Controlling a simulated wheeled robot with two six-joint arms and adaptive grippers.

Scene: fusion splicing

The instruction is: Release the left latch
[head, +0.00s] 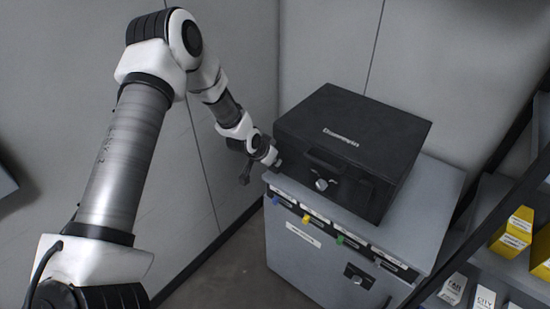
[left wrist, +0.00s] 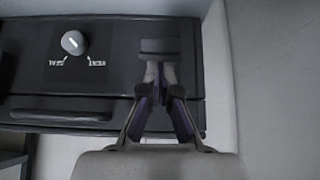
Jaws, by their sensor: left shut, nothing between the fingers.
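A black case (head: 352,140) with a closed lid stands on a grey cabinet. My left gripper (head: 277,162) is at the left end of the case's front face. In the left wrist view, my left gripper's fingers (left wrist: 160,74) are shut with nothing between them. Their tips lie over the lower edge of a dark rectangular plate (left wrist: 159,46), which looks like the left latch. The fingers cover part of it, and I cannot tell if they touch it. My right gripper is not in view.
A round silver knob (head: 321,184) is on the case's front, beside my left gripper. A dark handle (left wrist: 60,115) also shows there. The grey cabinet (head: 440,200) has coloured tabs along its front. A shelf with yellow boxes (head: 512,232) stands at the right. Walls are close behind.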

